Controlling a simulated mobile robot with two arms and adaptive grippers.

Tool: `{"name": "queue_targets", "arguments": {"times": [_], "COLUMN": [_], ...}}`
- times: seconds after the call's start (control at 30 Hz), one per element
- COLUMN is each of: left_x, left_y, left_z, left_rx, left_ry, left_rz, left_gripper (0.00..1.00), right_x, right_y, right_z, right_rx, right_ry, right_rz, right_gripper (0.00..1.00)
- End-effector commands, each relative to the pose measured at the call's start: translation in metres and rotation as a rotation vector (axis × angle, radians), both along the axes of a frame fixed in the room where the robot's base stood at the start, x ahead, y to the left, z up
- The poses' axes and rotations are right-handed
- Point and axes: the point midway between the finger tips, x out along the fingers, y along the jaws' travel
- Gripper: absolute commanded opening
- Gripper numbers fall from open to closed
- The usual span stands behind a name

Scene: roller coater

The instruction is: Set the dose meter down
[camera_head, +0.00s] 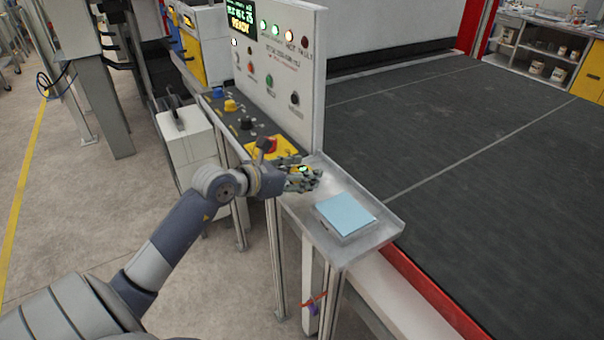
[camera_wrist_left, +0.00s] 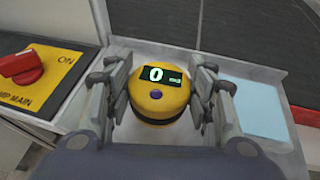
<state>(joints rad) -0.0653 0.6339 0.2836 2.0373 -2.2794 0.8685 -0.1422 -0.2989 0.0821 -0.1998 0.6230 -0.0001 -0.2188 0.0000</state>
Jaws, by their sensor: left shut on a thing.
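The dose meter (camera_wrist_left: 159,92) is a round yellow device with a dark band, a purple button and a small display reading 0. It is between the fingers of my left gripper (camera_wrist_left: 160,95), which is shut on it. In the head view my left gripper (camera_head: 303,178) is over the rear part of the grey metal shelf (camera_head: 310,215), and only the meter's green display (camera_head: 304,169) shows clearly among the fingers. I cannot tell whether the meter touches the shelf. My right gripper is not in view.
A light blue pad (camera_head: 345,214) lies on the shelf's front part. A red knob on a yellow plate (camera_wrist_left: 35,75) is left of the gripper. The upright control panel (camera_head: 280,60) stands behind. A dark conveyor bed (camera_head: 450,150) is on the right.

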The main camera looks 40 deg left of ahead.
Motion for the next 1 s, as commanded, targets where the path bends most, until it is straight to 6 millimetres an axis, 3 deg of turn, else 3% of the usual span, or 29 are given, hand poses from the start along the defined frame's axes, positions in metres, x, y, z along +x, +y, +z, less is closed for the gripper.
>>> {"name": "queue_targets", "arguments": {"times": [0.2, 0.53, 0.93, 0.97, 1.0], "left_x": [0.018, 0.019, 0.019, 0.019, 0.019], "left_y": [0.011, 0.012, 0.011, 0.011, 0.011], "left_z": [0.0, -0.034, -0.041, -0.041, -0.041], "left_rx": [-0.001, -0.001, -0.001, 0.0, 0.0], "left_ry": [-0.002, -0.001, -0.002, 0.0, 0.0], "left_rz": [0.0, 0.0, -0.001, -0.001, -0.001], "left_gripper": [0.19, 0.19, 0.19, 0.56, 0.65], "right_x": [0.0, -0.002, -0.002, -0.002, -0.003], "right_y": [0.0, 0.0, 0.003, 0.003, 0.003], "right_z": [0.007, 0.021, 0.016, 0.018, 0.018], "right_rx": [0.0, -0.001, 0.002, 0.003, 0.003], "right_ry": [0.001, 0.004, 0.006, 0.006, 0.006], "right_rz": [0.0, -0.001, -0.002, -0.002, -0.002], "right_gripper": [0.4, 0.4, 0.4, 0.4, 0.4]}}
